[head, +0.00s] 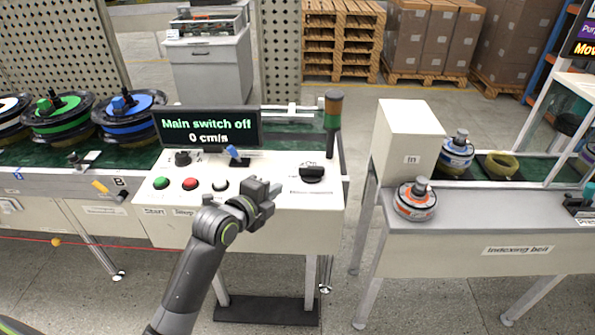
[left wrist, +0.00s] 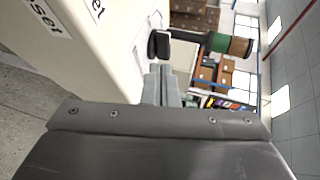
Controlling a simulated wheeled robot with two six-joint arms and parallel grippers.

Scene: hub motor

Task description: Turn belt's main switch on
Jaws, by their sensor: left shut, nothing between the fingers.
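The belt's control panel (head: 250,228) has a display (head: 208,128) reading "Main switch off" and "0 cm/s". A black rotary knob (head: 312,173) sits at the panel's right end, above a label too small to read surely. In the left wrist view the dark knob (left wrist: 160,45) shows just beyond the fingertips. My left gripper (head: 272,190) is shut and empty, over the panel's front, left of the knob and apart from it in the head view. It also shows in the left wrist view (left wrist: 163,72). My right gripper is out of view.
A signal post (head: 332,122) rises behind the knob. The indexing belt (head: 480,250) stands to the right, across a floor gap.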

